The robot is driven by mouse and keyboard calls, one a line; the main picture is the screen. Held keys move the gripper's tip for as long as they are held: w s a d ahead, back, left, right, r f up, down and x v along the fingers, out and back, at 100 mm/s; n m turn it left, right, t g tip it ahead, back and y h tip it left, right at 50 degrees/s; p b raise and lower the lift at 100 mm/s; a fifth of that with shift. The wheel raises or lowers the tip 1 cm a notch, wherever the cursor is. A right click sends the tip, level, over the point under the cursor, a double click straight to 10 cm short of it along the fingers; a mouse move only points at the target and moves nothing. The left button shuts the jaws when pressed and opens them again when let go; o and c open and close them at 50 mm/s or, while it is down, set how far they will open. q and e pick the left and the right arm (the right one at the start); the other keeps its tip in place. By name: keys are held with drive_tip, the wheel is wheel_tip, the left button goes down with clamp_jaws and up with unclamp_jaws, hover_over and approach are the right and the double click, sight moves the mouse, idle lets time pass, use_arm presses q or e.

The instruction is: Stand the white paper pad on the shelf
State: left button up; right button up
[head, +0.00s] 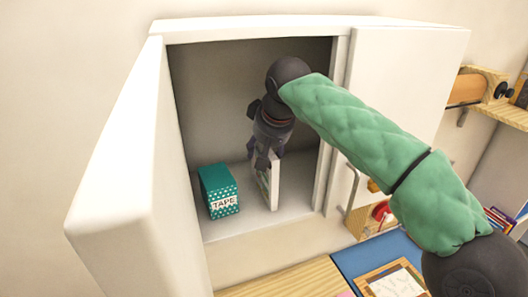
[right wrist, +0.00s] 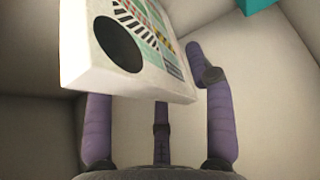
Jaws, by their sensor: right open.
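The white paper pad (head: 275,183) stands upright on the cabinet shelf (head: 245,222), to the right of the teal tape box. In the right wrist view the pad (right wrist: 120,45) shows a printed face with a black disc and coloured patches. My right gripper (head: 264,160) reaches down into the cabinet at the pad's upper edge. In the right wrist view the gripper (right wrist: 157,120) is open, with its purple fingers apart around the pad's near end. The pad hides one fingertip. I cannot tell whether a finger touches it. My left gripper is not in view.
A teal box marked TAPE (head: 219,192) stands on the shelf at left. The open cabinet door (head: 125,160) bounds the left side, and the cabinet's side wall (head: 335,130) the right. A blue mat (head: 350,262) lies on the desk below.

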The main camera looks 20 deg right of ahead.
drive_tip(key=v, duration=0.3)
drive_tip(key=shift+s+r, duration=0.15)
drive_tip(key=shift+r, duration=0.15)
drive_tip(key=s, duration=1.2)
drive_tip(key=shift+a, duration=0.35)
drive_tip(key=shift+f, duration=0.1)
